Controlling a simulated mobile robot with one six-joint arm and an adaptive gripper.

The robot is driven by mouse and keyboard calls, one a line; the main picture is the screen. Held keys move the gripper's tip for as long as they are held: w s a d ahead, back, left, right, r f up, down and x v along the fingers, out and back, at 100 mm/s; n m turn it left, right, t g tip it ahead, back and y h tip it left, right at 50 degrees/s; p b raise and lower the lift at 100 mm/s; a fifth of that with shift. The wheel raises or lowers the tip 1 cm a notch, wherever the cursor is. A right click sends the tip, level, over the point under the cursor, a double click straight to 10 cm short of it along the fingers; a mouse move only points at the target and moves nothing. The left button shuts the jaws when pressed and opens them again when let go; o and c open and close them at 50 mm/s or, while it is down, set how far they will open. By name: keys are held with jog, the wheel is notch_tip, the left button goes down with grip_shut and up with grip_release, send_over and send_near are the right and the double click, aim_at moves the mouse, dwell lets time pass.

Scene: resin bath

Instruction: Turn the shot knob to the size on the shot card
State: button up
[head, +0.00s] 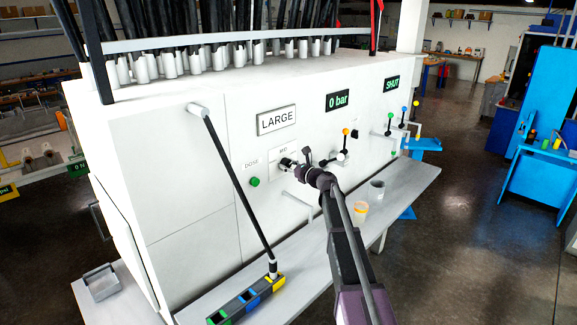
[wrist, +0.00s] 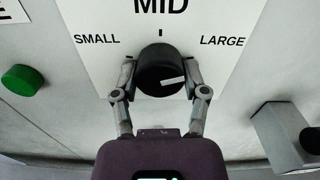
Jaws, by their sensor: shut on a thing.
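The shot card (head: 276,120) on the machine's white front reads LARGE. The shot knob (wrist: 158,64) is round and black, on a white plate (wrist: 100,70) marked SMALL at left, MID at top and LARGE at right. Its white pointer line points right and slightly up, toward the LARGE side, well past MID. My gripper (wrist: 161,78) is shut on the knob, one finger on each side. In the head view my gripper (head: 292,164) reaches the panel below the card, and the knob is mostly hidden there.
A green dose button (head: 254,181) is left of the knob. A grey handle (head: 298,201) sits below it. A lever with an orange ball (head: 345,132) is to the right. Cups (head: 361,209) stand on the ledge. A black rod (head: 235,180) slants down at left.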

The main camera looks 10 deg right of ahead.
jog(key=shift+w+m, duration=0.15)
jog(key=shift+m, duration=0.75)
jog(key=o, duration=1.1)
jog(key=shift+o, duration=0.2)
jog(key=shift+s, duration=0.2)
jog(key=shift+s+d, duration=0.35)
jog(key=shift+s, duration=0.05)
jog(key=v, duration=1.1)
jog(key=shift+a, duration=0.1)
